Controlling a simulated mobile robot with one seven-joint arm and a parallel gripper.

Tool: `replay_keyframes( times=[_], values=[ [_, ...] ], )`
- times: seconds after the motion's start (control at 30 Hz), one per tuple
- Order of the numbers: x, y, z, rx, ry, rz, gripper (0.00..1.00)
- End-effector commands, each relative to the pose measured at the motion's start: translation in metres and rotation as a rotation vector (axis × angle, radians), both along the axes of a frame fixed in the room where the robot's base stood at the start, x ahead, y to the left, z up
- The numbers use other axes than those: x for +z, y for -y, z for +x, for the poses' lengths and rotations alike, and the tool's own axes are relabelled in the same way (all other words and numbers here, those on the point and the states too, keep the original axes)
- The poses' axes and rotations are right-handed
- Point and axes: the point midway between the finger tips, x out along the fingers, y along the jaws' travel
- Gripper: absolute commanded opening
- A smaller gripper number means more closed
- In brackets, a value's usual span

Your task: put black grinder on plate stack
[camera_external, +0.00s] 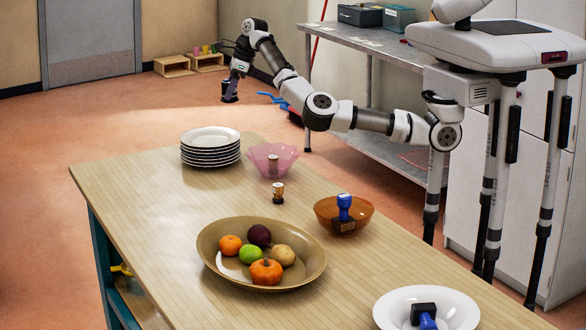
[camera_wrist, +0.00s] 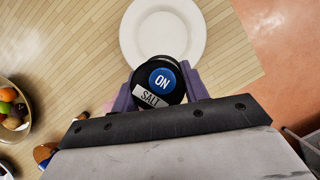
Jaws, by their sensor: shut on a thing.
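My gripper (camera_external: 232,88) is shut on the black grinder (camera_external: 229,98) and holds it in the air beyond the table's far end. In the wrist view the grinder (camera_wrist: 160,82) shows its round black top with a blue "ON" disc and a "SALT" label, between the purple fingers. The plate stack (camera_external: 210,157), several white plates, stands at the table's far left. In the wrist view the top plate (camera_wrist: 135,35) shows above the grinder in the picture, apart from it as far as I can tell.
On the wooden table (camera_external: 150,215), a pink bowl (camera_external: 260,155) with a small shaker inside stands right of the plates. A second small shaker (camera_external: 278,193), a brown bowl (camera_external: 325,217), a fruit dish (camera_external: 212,267) and a white plate (camera_external: 460,310) are nearer. The left strip of table is clear.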

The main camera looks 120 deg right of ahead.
Motion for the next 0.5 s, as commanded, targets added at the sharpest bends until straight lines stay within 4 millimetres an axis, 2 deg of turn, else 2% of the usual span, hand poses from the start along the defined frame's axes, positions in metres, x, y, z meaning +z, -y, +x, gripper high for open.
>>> replay_keyframes(
  times=[0.1,0.2,0.5],
  values=[
    [-0.030,-0.001,0.000,-0.001,-0.001,0.001,0.12],
    [-0.050,0.000,0.000,-0.001,0.000,-0.001,0.12],
    [-0.076,0.000,0.000,0.000,0.001,-0.002,0.12]
  ],
)
